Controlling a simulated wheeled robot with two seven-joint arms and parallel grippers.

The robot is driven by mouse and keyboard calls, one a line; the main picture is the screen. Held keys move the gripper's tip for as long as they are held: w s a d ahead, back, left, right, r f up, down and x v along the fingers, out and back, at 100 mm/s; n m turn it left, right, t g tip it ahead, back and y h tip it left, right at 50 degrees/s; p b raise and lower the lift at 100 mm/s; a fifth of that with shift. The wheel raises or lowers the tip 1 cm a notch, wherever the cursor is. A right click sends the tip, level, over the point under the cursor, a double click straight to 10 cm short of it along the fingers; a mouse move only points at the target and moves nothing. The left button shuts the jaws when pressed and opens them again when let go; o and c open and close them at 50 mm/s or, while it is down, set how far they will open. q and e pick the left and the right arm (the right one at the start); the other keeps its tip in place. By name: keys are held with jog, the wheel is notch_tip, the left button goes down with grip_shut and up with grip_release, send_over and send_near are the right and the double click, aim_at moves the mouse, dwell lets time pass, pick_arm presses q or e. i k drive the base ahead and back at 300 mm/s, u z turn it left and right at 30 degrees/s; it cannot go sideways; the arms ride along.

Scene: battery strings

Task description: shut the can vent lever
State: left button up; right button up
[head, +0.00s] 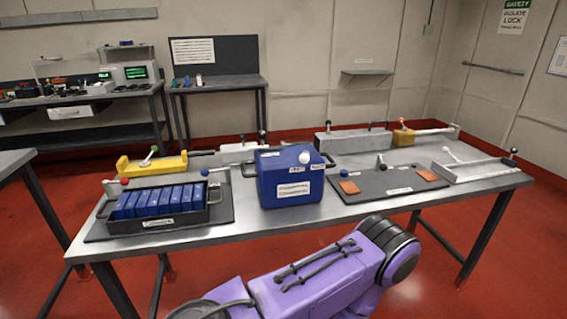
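The blue can (291,180) stands upright near the front middle of the table. It has white labels on its front and two small tags near its top. A lever with a white ball knob (305,157) is at the can's upper right, close to the right-hand tag; I take it for the vent lever. Its arm is mostly hidden or too small to make out, so I cannot tell its exact angle. Neither of my grippers shows. A purple link of one of my arms crosses the bottom, in front of the table.
A black tray (208,215) of blue cells with levers stands left of the can. A dark mat (375,191) with orange pieces and a small lever lies right. Yellow (136,168) and grey (352,141) lever fixtures stand behind. Bare tabletop (340,208) shows along the front edge.

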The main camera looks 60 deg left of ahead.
aim_at(304, 158)
jog(key=k, duration=0.45)
jog(key=u, duration=0.7)
